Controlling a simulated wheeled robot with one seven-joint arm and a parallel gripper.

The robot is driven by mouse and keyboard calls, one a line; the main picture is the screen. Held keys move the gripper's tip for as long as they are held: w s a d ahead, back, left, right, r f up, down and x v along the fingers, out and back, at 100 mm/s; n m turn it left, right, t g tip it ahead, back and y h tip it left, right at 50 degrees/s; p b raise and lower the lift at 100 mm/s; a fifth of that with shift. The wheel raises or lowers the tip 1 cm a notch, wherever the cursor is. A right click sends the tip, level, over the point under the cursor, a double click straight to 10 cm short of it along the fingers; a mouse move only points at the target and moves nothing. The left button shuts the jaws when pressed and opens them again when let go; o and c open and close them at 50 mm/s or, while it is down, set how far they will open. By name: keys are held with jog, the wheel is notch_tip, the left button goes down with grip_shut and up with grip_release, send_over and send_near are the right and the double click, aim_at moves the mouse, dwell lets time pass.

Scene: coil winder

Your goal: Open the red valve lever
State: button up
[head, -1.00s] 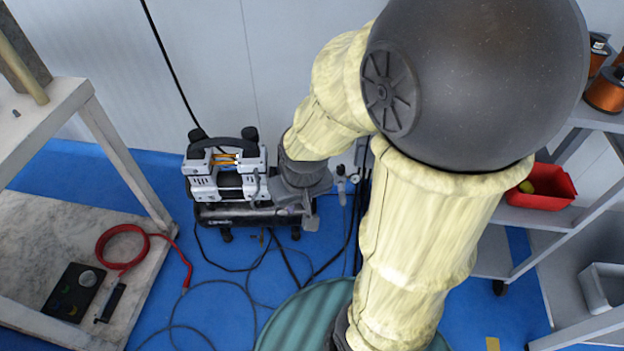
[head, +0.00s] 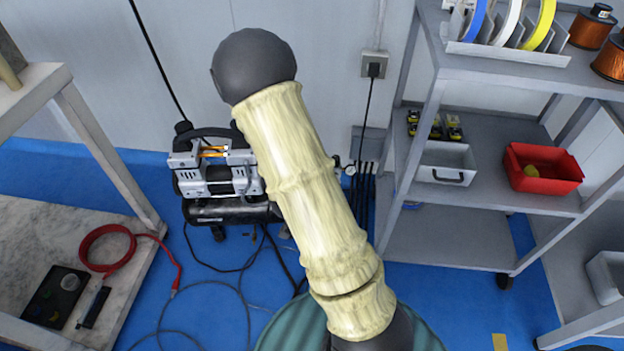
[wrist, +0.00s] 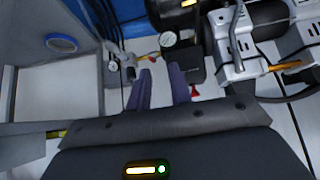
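In the wrist view, my gripper (wrist: 161,80) is open, its two dark fingers apart with nothing visible between them. Just beyond the left fingertip is a small red part (wrist: 153,56) on a brass-coloured fitting, beside a round white gauge (wrist: 168,38). Another small red piece (wrist: 194,91) shows to the right of the right finger. I cannot tell for sure which red part is the valve lever. Neither visibly lies in the grip. In the head view, my arm hides my gripper and the red parts; the compressor (head: 215,175) stands left of the arm.
The compressor body also shows at upper right in the wrist view (wrist: 245,40). Dark hoses (wrist: 100,18) run at upper left. A grey shelf (head: 450,235) with a red bin (head: 541,170) stands right, a marble-topped bench (head: 40,225) left. Cables lie on the blue floor.

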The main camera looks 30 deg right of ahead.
jog(key=d+f+n+t+h+b, duration=0.1)
jog(key=d+f+n+t+b, duration=0.1)
jog(key=f, duration=0.4)
jog(key=s+d+f+n+t+h+b, duration=0.1)
jog(key=d+f+n+t+h+b, duration=0.1)
jog(key=f+t+b, duration=0.3)
jog(key=shift+s+d+f+n+t, duration=0.25)
jog(key=shift+d+f+n+t, duration=0.45)
jog(key=shift+t, duration=0.4)
jog(key=shift+f+b, duration=0.1)
jog(key=shift+b, duration=0.2)
jog(key=b+x, duration=0.7)
jog(key=x, duration=0.9)
jog(key=shift+w, duration=0.3)
jog(key=shift+w+d, duration=0.15)
jog(key=shift+w, duration=0.25)
jog(key=shift+c, duration=0.4)
